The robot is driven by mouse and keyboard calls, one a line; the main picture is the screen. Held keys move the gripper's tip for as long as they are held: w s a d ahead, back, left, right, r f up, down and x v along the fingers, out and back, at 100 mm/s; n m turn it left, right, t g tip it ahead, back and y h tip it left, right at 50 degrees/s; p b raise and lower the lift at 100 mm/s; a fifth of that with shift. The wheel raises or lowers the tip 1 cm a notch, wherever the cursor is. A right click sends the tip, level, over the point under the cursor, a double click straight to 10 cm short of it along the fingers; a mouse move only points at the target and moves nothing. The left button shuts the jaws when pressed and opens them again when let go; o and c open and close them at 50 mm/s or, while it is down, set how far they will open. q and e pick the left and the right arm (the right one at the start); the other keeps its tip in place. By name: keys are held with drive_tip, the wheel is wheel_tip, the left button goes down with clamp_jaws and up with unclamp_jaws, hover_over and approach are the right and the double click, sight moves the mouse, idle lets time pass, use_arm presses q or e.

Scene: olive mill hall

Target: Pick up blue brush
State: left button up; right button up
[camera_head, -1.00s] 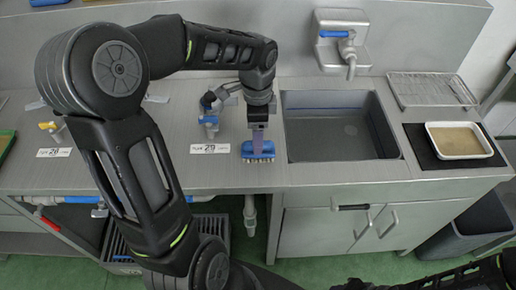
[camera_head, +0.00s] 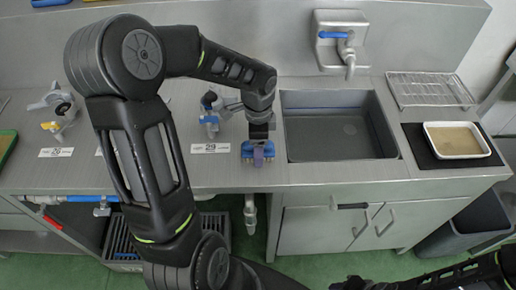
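The blue brush (camera_head: 247,149) lies on the steel counter, just left of the sink, with its bristles down. My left gripper (camera_head: 259,155) reaches down over it from above. A purple-grey finger overlaps the front of the brush's body and the wrist hides part of its back. Only one finger shows clearly, so I cannot tell whether the gripper is open or closed on the brush. The brush appears to rest on the counter.
The sink (camera_head: 335,152) with a wall tap (camera_head: 346,44) is right of the brush. A white tray (camera_head: 457,138) on a dark mat and a wire rack (camera_head: 430,90) lie further right. Left are a label plate (camera_head: 210,148), a blue-handled valve (camera_head: 209,118) and a yellow-handled valve (camera_head: 52,126).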

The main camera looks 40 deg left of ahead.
idle(0.4)
use_arm(q)
clamp_jaws()
idle(0.6)
wheel_tip(320, 180, up, 10)
drive_tip(key=shift+r+b, duration=0.1)
drive_tip(key=shift+b, duration=0.45)
idle(0.4)
